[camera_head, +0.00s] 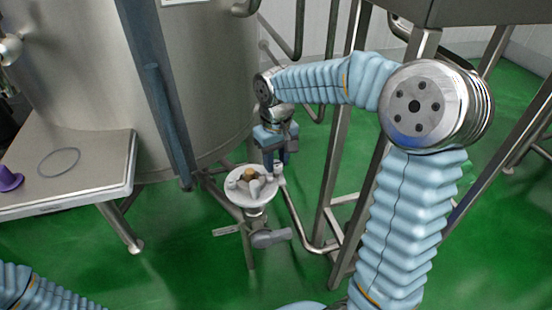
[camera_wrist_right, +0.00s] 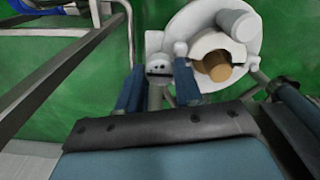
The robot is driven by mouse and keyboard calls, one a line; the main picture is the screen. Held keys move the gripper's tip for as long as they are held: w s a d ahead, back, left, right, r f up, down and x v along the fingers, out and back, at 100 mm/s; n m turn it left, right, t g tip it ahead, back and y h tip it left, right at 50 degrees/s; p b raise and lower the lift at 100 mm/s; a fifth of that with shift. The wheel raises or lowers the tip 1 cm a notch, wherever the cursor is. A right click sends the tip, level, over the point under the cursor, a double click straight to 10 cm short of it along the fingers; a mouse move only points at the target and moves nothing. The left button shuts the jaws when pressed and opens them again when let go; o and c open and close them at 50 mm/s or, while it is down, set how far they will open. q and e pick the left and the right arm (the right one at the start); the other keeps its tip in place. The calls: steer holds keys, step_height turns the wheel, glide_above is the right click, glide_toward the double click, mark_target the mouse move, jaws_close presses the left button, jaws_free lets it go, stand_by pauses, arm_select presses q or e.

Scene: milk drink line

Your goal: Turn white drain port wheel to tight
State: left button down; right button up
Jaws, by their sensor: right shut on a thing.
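The white drain port wheel (camera_head: 240,195) is a round disc with raised lobes and a tan centre, on a metal fitting beside the tank. It also shows at the top of the right wrist view (camera_wrist_right: 245,52). My right gripper (camera_head: 279,168) reaches down to the right edge of the wheel. In the right wrist view its two blue fingers (camera_wrist_right: 158,88) are closed around a small grey peg-like part at the wheel's rim. The fingers partly hide how that part joins the wheel. My left gripper is out of view; only my left arm's sleeve shows at the lower left.
A large steel tank (camera_head: 75,85) stands behind the wheel. A grey valve handle (camera_head: 270,238) is below it. Metal frame posts (camera_head: 335,165) stand close on the right. A small table (camera_head: 95,175) at left holds a dark ring and a purple item. Green floor is open in front.

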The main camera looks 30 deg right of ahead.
mark_target(276, 163)
stand_by(0.4)
steer(key=o, duration=1)
steer(key=shift+o, duration=0.2)
step_height(276, 163, up, 14)
steer(key=shift+p, duration=0.45)
steer(key=shift+f, duration=0.1)
